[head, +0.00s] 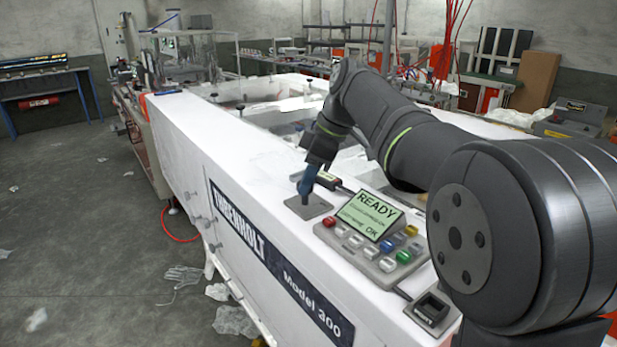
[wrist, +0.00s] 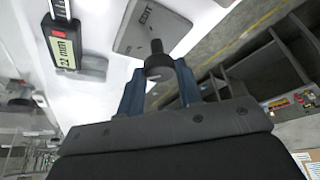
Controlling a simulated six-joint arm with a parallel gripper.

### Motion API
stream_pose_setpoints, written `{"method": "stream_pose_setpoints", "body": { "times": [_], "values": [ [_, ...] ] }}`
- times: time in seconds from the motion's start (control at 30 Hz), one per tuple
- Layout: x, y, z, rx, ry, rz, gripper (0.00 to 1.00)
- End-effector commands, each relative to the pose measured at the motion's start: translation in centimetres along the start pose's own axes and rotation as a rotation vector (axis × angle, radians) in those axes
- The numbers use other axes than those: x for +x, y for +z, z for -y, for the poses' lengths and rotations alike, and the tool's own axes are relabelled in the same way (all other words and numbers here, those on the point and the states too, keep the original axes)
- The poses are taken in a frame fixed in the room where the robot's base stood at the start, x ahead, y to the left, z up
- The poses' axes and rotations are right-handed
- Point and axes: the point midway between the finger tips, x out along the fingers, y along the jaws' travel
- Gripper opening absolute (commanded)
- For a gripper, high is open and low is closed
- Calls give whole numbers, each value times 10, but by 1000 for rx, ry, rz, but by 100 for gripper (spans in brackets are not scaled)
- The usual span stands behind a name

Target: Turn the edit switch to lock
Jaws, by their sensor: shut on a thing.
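The edit switch is a dark round knob (wrist: 158,66) on a grey plate (wrist: 132,28) marked EDIT in the wrist view. The plate also shows in the head view (head: 296,210), on the white machine top. My gripper (wrist: 157,82) points down at the plate, its blue fingers on either side of the knob and shut on it. In the head view my gripper (head: 307,186) hides most of the knob. Which way the switch points cannot be made out.
A grey control panel (head: 372,262) with coloured buttons and a green READY screen (head: 369,215) stands right of the plate. A small gauge reading 22 mm (wrist: 63,45) lies beside it. A dark square device (head: 431,308) sits at the front corner.

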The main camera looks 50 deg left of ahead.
Motion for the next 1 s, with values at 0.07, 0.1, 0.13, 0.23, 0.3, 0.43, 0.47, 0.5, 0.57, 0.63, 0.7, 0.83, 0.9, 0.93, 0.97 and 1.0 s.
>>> {"method": "stream_pose_setpoints", "body": {
  "times": [0.07, 0.1, 0.13, 0.23, 0.3, 0.43, 0.47, 0.5, 0.57, 0.63, 0.7, 0.83, 0.9, 0.93, 0.97, 1.0],
  "values": [
    [1, 1, 0, -12, -9, 3, 9],
    [1, 1, 0, -17, -11, 3, 9],
    [1, 1, 0, -19, -13, 3, 10],
    [1, 1, 0, -24, -15, 3, 10],
    [1, 1, 0, -25, -15, 3, 10],
    [1, 1, 0, -25, -15, 3, 9],
    [1, 1, 0, -25, -15, 3, 9],
    [1, 1, 0, -25, -15, 3, 9],
    [1, 1, 0, -24, -15, 3, 34],
    [1, 1, 0, -24, -14, 3, 48],
    [1, 1, 0, -24, -14, 2, 54],
    [1, 1, 0, -25, -13, 2, 54],
    [0, 1, 0, -25, -12, 1, 54],
    [0, 0, 0, -25, -12, 1, 54],
    [-1, 0, 0, -25, -12, 1, 54],
    [-2, 0, 0, -25, -11, 1, 54]
  ]
}}
